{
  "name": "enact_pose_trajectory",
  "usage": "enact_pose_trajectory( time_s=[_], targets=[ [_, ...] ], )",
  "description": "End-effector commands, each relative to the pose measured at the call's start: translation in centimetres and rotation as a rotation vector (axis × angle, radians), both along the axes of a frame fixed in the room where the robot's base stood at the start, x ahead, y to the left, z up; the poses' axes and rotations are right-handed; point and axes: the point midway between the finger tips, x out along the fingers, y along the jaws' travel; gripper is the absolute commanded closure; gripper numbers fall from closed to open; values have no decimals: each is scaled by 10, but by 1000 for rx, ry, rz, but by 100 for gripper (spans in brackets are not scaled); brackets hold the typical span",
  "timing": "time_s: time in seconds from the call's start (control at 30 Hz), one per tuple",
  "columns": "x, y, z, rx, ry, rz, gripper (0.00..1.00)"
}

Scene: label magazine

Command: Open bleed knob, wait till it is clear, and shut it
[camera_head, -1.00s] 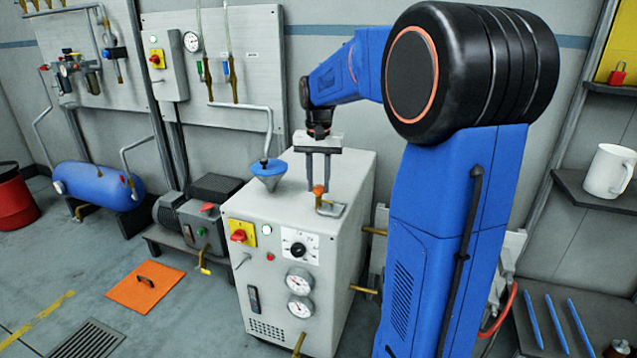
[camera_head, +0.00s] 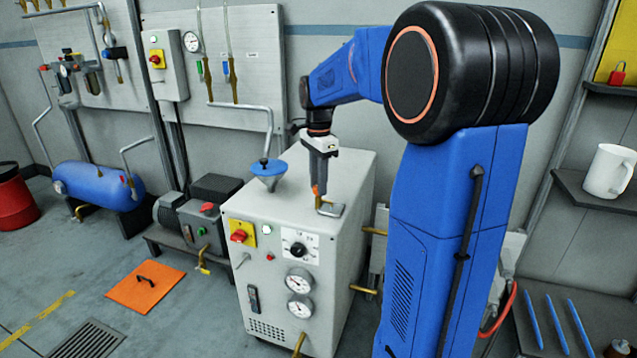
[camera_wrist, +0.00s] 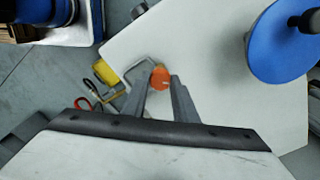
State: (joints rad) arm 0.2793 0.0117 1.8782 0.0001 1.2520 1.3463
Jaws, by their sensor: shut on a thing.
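The bleed knob is a small orange knob (camera_head: 316,190) on a fitting with a bent metal tube (camera_head: 331,209), on top of the white cabinet (camera_head: 340,170). My gripper (camera_head: 318,184) points down over it and its fingers are shut on the knob. In the wrist view the orange knob (camera_wrist: 160,78) sits between the tips of my two fingers. The bent tube (camera_wrist: 128,72) shows beside it. My fingers hide part of the knob in the head view. I cannot make out any flow from the tube.
A blue funnel (camera_head: 268,170) stands on the cabinet top to the left of my gripper. The cabinet front carries a red switch (camera_head: 239,236), a black dial (camera_head: 298,249) and two gauges (camera_head: 299,279). A wall panel with tubes (camera_head: 245,60) stands behind.

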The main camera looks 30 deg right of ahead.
Motion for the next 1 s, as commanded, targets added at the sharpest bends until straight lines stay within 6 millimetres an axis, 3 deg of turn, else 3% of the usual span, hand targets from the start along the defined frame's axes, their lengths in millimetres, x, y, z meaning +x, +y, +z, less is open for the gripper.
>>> enact_pose_trajectory(
  time_s=[0.6, 1.0],
  targets=[
    [0, 0, 1, 0, -2, -570, 96],
    [1, 0, 1, -1, -3, -807, 96]
  ],
)
